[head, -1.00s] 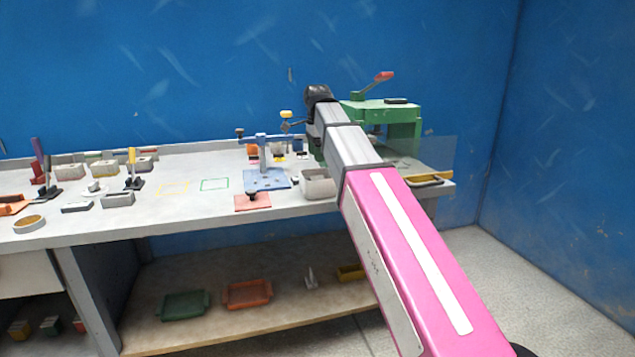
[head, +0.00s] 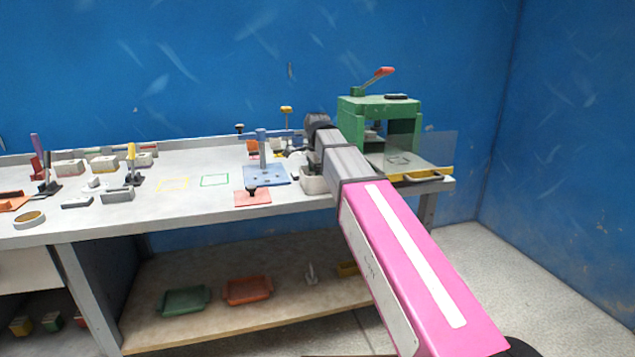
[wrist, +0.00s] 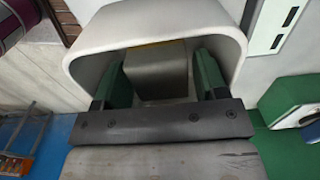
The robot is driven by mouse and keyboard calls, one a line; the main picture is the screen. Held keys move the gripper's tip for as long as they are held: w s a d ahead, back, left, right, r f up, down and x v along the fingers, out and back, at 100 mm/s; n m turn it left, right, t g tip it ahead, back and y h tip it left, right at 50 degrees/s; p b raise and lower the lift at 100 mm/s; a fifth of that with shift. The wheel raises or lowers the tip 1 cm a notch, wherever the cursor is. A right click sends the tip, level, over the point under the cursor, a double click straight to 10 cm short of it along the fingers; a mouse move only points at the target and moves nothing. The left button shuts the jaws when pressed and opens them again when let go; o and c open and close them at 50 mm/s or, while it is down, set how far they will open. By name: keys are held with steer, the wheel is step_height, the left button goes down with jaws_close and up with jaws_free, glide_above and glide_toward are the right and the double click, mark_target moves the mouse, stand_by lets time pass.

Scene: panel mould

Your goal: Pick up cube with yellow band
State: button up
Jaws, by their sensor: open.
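In the wrist view, a grey cube (wrist: 158,82) sits inside a pale, round-cornered bin (wrist: 88,52). A thin yellow strip (wrist: 157,43) shows along its far edge. My gripper (wrist: 161,66) is open, with its green fingers reaching into the bin on the left and right of the cube. I cannot tell whether either finger touches it. In the head view the bin (head: 313,185) stands near the table's front edge under the end of my arm, and the fingers and cube cannot be made out.
A blue fixture plate (head: 262,178) with a post and clamp stands left of the bin. A green press (head: 378,107) with a red-tipped lever stands to the right, with a yellow-edged tray (head: 425,175) in front. The bin's walls closely surround my fingers.

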steer(key=shift+f, duration=0.4)
steer(key=c, duration=0.7)
steer(key=shift+c, duration=0.3)
steer(key=shift+r, duration=0.15)
